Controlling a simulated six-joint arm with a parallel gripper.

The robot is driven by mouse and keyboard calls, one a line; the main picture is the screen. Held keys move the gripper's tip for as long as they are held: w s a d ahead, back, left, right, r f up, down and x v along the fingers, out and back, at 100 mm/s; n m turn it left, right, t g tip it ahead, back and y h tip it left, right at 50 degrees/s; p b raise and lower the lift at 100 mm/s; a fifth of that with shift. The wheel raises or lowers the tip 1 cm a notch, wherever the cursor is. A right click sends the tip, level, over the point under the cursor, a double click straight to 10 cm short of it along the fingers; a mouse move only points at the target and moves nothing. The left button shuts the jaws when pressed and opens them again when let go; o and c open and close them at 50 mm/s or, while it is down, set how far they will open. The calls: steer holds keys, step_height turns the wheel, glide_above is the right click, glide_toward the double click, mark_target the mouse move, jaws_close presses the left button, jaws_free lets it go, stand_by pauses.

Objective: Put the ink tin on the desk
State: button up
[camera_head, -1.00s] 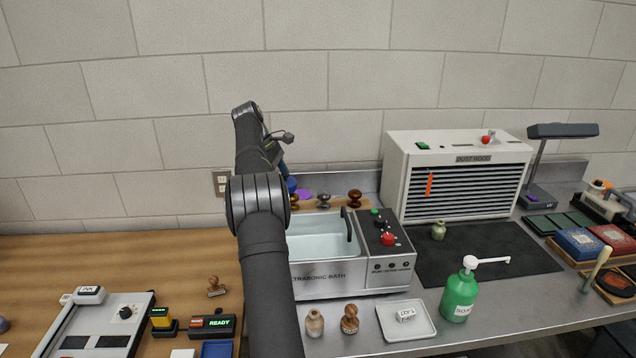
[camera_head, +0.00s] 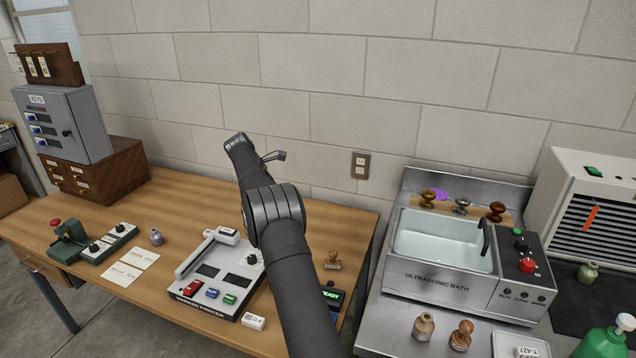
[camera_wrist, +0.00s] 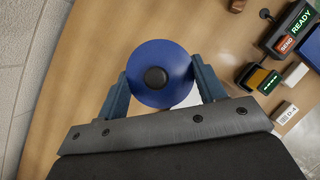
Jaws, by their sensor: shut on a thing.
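In the wrist view my gripper (camera_wrist: 160,84) is shut on a round blue tin with a black knob at its middle, the ink tin (camera_wrist: 160,58). A finger presses on each side of it. The wooden desk (camera_wrist: 85,85) shows beneath the tin; how high the tin is above it I cannot tell. In the head view the desk (camera_head: 200,190) fills the left and middle, with my arm reaching over it. My arm hides the tin and the fingers there.
A label printer (camera_head: 215,285), a stamp (camera_head: 333,260), a small bottle (camera_head: 156,237), cards (camera_head: 130,267) and a green device (camera_head: 95,243) stand on the desk. A key cabinet (camera_head: 65,122) on drawers is at back left. The ultrasonic bath (camera_head: 440,245) is to the right. The desk's back middle is clear.

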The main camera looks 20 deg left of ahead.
mark_target(175, 264)
steer(key=s+a+f+n, duration=0.1)
steer(key=s+a, duration=0.2)
steer(key=a, duration=0.1)
steer(key=s+a+f+n+y, duration=0.1)
steer(key=s+a+f, duration=0.1)
steer(key=a, duration=0.3)
steer(key=s+a+f+n+t, duration=0.1)
steer(key=s+a+f+n, duration=0.1)
steer(key=s+a, duration=0.3)
steer(key=s+a+f+n+y, duration=0.1)
steer(key=s+a, duration=0.3)
steer(key=s+a+f+n, duration=0.2)
steer(key=s+a, duration=0.2)
steer(key=s, duration=0.1)
steer(key=s+a+f+n+y, duration=0.1)
steer(key=s+a+f, duration=0.1)
steer(key=s+a, duration=0.2)
steer(key=shift+s+t+y, duration=0.3)
steer(key=shift+s, duration=0.1)
steer(key=shift+f, duration=3.5)
steer(key=shift+s+f, duration=0.1)
steer(key=shift+f, duration=0.75)
